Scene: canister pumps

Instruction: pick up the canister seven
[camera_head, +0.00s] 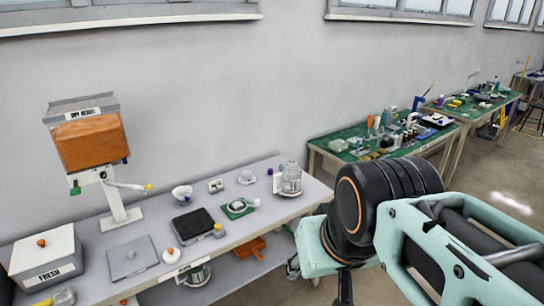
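A clear jar-like canister (290,178) with a pale label stands upright at the right end of the near white table. Another clear canister (196,275) with a green and white label is on the shelf below, partly hidden by the tabletop. I cannot read a seven on either one. My arm fills the lower right of the view, with its mint-green and black links to the right of the table. A dark part at its lower end, which seems to be my gripper (344,287), is cut off by the bottom edge. Its fingers cannot be made out.
The near white table (150,240) holds a dispenser with an orange bin (90,142), a white box marked FRESH (46,262), a black scale (194,222) and small dishes. An orange scoop-like item (249,248) is below. Cluttered green-topped tables (335,146) stand behind.

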